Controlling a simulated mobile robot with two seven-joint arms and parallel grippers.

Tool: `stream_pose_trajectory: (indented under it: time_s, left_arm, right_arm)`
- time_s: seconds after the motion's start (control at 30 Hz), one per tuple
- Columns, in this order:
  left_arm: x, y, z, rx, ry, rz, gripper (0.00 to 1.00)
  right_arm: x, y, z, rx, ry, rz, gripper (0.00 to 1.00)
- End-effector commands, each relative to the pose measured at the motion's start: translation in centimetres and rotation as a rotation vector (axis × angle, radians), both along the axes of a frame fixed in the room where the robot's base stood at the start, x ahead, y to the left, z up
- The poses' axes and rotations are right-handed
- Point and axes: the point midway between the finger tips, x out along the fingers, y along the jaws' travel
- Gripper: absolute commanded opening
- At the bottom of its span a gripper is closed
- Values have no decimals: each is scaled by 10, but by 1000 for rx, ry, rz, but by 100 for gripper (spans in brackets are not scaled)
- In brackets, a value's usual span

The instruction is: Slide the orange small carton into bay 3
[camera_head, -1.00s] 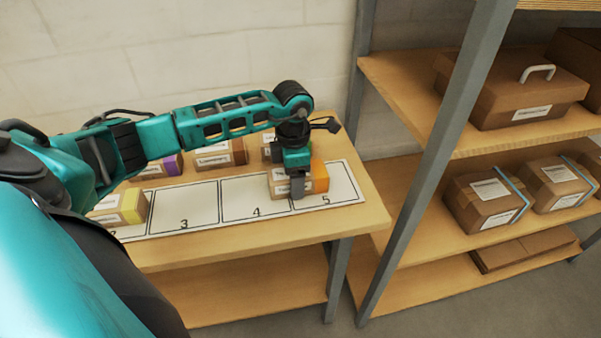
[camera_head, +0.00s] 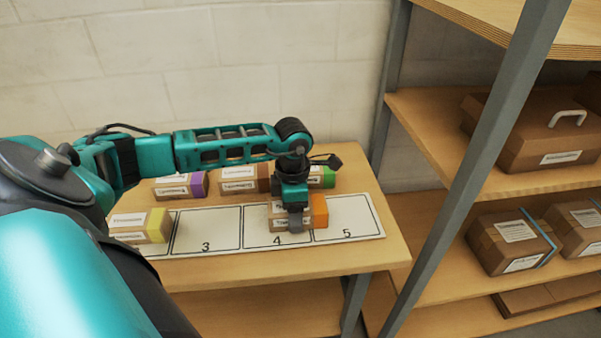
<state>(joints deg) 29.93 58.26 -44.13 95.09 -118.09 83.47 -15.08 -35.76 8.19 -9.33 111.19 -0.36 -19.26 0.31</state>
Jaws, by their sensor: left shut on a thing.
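The orange small carton (camera_head: 319,212) is a brown box with an orange end and white labels. It stands on the numbered white strip (camera_head: 222,244), over the right part of bay 4 and the edge of bay 5. My left gripper (camera_head: 295,224) is shut on the carton from above, with one finger showing on its front face. Bay 3 (camera_head: 206,230) is empty, to the left of bay 4. My right gripper is not in view.
A yellow-ended carton (camera_head: 141,226) stands in the bay left of bay 3. Behind the strip are a purple-ended carton (camera_head: 180,186), a brown-ended carton (camera_head: 240,180) and a green-ended carton (camera_head: 326,176). A shelf rack with boxes (camera_head: 510,240) stands at the right.

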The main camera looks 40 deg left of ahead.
Motion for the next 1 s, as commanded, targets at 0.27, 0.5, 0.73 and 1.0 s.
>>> stream_pose_trajectory:
  time_s: [0.27, 0.5, 0.73, 1.0]
  left_arm:
    - [-12, 10, 0, 1, 2, 1, 33]
    - [-21, 17, 0, 2, 2, 1, 33]
    - [-30, 25, 0, 2, 2, 1, 33]
    - [-40, 34, 0, 2, 2, 1, 33]
  right_arm:
    - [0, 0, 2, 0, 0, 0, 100]
    - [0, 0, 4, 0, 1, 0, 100]
    - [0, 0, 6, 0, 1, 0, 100]
    - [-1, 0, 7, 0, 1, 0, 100]
